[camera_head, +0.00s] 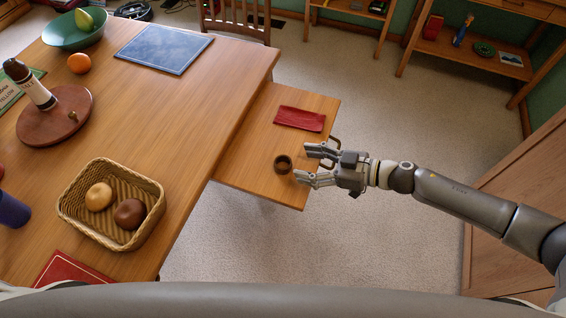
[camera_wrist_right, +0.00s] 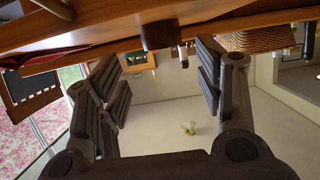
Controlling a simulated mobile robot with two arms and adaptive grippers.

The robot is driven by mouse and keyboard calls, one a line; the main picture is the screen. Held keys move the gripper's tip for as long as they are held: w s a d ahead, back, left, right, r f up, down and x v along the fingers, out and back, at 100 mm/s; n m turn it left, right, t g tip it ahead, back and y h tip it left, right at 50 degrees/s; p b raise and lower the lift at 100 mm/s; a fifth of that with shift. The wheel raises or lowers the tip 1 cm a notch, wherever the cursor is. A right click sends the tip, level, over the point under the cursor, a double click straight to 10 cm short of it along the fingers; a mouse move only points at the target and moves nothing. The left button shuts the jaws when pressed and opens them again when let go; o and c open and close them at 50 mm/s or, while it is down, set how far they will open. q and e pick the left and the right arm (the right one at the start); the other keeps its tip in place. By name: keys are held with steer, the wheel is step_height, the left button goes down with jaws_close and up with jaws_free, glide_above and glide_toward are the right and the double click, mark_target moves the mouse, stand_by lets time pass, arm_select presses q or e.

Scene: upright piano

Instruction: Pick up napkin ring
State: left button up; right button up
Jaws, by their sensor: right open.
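The napkin ring (camera_head: 283,164) is a small dark brown ring on the low wooden side table, near its front right part. In the right wrist view the dark brown ring (camera_wrist_right: 160,35) shows at the top, between and beyond the open fingers. My right gripper (camera_head: 308,165) comes in from the right, open and empty, with its fingertips just right of the ring and apart from it. In the wrist view the right gripper's fingers (camera_wrist_right: 160,82) are spread wide. My left gripper is not in view.
A folded red napkin (camera_head: 300,118) lies behind the ring on the side table (camera_head: 245,150). The large table (camera_head: 190,110) stands higher at left, with a wicker basket (camera_head: 75,205), a round wooden board (camera_head: 35,130) and a blue mat (camera_head: 163,48). Open carpet lies at the right.

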mark_target(290, 170)
steer(key=x, duration=0.5)
steer(key=shift+s+a+f, duration=0.15)
steer(key=shift+s, duration=0.05)
steer(key=c, duration=0.8)
